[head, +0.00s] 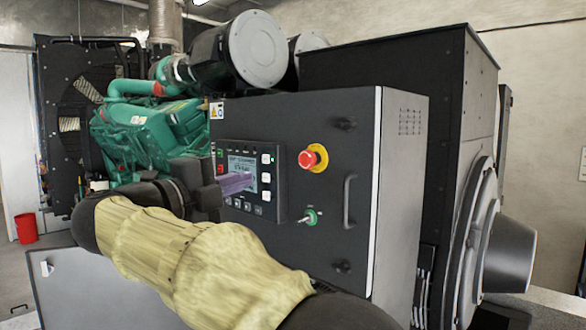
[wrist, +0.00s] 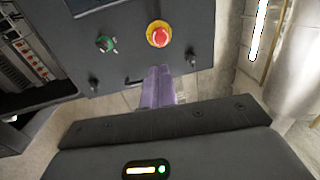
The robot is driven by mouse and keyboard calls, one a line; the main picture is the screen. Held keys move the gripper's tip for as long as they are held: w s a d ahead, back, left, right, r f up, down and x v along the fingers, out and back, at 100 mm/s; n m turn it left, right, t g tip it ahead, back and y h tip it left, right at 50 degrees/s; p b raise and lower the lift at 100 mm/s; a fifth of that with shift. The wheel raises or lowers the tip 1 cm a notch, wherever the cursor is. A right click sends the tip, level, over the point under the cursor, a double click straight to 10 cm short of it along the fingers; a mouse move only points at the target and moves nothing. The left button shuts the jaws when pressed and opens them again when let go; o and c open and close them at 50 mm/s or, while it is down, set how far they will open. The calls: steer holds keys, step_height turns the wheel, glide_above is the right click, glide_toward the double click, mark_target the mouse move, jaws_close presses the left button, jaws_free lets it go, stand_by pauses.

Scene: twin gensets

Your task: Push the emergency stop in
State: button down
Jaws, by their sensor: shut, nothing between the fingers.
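The emergency stop (head: 313,157) is a red mushroom button on a yellow ring, on the dark front door of the control cabinet (head: 330,115). In the wrist view the emergency stop (wrist: 158,34) is at the top middle, just beyond my fingertips. My gripper (head: 248,181) has purple fingers. They are shut and empty, in front of the control panel's screen and to the left of the button in the head view. In the wrist view my gripper (wrist: 159,70) points toward the cabinet, apart from the button. Nothing covers the button.
A green key switch (head: 310,217) sits below the button; it also shows in the wrist view (wrist: 105,44). A door handle (head: 348,202) and two dark latches stand out to the right. The control panel (head: 253,190) has a screen and several buttons. A green engine (head: 150,135) is behind.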

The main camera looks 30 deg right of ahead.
mark_target(303, 161)
steer(key=shift+w+d, duration=0.1)
steer(key=shift+d, duration=0.05)
steer(key=p+x, duration=0.6)
steer(key=x, duration=0.6)
steer(key=shift+w+d+r, duration=0.15)
steer(key=shift+d, duration=0.15)
steer(key=shift+w+d, duration=0.2)
steer(key=shift+d, duration=0.35)
steer(key=shift+a, duration=0.1)
